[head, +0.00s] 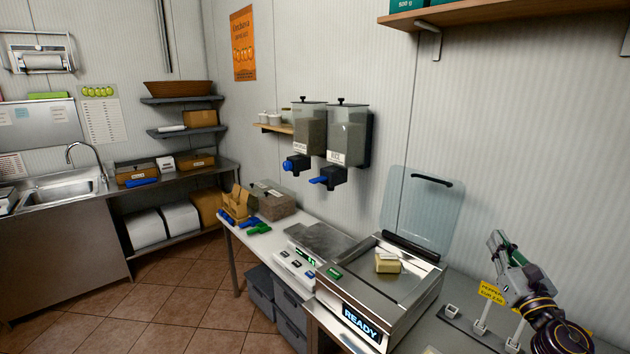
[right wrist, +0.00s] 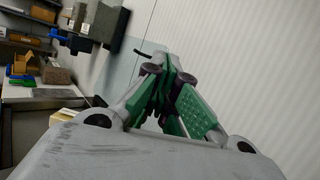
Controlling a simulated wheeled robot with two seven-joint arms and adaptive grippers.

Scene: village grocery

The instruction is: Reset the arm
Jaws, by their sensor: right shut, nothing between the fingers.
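My right gripper (head: 499,240) is raised at the right of the head view, above the counter and to the right of the steel machine with the READY display. In the right wrist view its green-padded fingers (right wrist: 174,75) are closed together with nothing between them. Its arm comes up from the lower right corner of the head view. My left gripper does not show in either view.
A steel machine (head: 350,294) with a raised clear lid (head: 421,212) holds a pale yellow block (head: 387,263). A scale (head: 294,264) stands beside it. Two wall dispensers (head: 346,135) hang above. A yellow price sign (head: 491,292) stands below my right gripper.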

